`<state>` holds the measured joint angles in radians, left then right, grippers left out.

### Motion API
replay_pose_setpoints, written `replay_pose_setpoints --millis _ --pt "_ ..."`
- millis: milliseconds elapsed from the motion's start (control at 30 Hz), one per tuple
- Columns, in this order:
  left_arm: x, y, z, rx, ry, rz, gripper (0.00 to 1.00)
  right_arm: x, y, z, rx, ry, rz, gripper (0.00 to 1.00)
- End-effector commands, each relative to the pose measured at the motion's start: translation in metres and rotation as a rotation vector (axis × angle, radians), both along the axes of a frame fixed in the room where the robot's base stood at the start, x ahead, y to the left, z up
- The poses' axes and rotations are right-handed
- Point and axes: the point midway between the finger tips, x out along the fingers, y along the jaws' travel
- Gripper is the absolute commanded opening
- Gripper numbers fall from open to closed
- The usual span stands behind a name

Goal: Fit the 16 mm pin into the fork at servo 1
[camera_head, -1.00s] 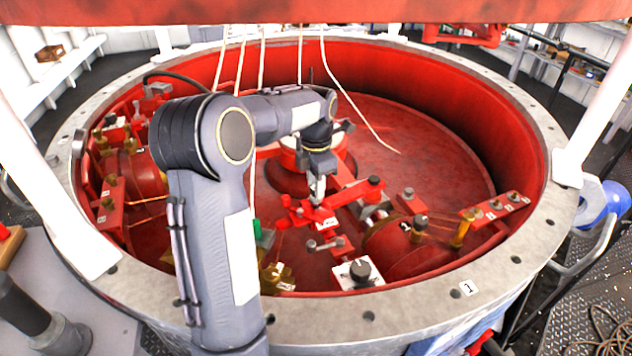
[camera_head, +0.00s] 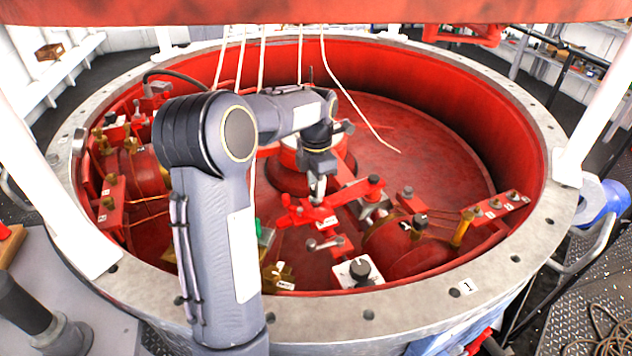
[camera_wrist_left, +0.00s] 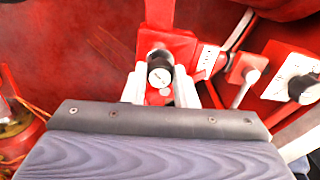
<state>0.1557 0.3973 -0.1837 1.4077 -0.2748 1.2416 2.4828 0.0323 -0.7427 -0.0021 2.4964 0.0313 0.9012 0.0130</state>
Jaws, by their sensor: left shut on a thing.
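My left gripper (camera_head: 317,192) points down over the red linkage beside servo 1 (camera_head: 405,248), the red cylinder at the right in the tub. In the left wrist view its two pale fingers (camera_wrist_left: 160,88) are shut on the pin (camera_wrist_left: 159,73), which has a dark, round head with a light face. The pin is at the red fork (camera_wrist_left: 152,42); the fork also shows below the gripper in the head view (camera_head: 318,219). The pin's lower end is hidden, so I cannot tell how deep it sits. My right gripper is not in view.
A white block with a dark knob (camera_head: 357,271) stands near the tub's front wall. A red bar with several studs (camera_head: 497,204) is at the right. The grey bolted rim (camera_head: 420,305) surrounds everything. White cords (camera_head: 350,95) hang behind my arm.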

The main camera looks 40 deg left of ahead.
Motion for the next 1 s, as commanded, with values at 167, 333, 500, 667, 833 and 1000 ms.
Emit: replay_pose_setpoints --millis 167,333,500,667,833,1000 --pt "0.0 0.0 -0.002 0.0 0.0 0.0 0.01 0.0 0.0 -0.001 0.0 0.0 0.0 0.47" --pt "0.0 0.0 -0.005 0.0 -0.001 0.0 0.01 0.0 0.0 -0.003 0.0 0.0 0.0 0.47" --pt "0.0 0.0 -0.009 0.0 -0.001 0.0 0.01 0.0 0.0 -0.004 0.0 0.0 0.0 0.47" --pt "0.0 0.0 -0.012 0.0 -0.001 0.0 0.01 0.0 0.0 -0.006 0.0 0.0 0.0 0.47" --pt "0.0 0.0 -0.015 0.0 -0.001 0.0 0.01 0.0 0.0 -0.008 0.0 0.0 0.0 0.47" --pt "0.0 0.0 -0.015 0.0 -0.001 0.0 0.46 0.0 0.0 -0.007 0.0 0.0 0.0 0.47"
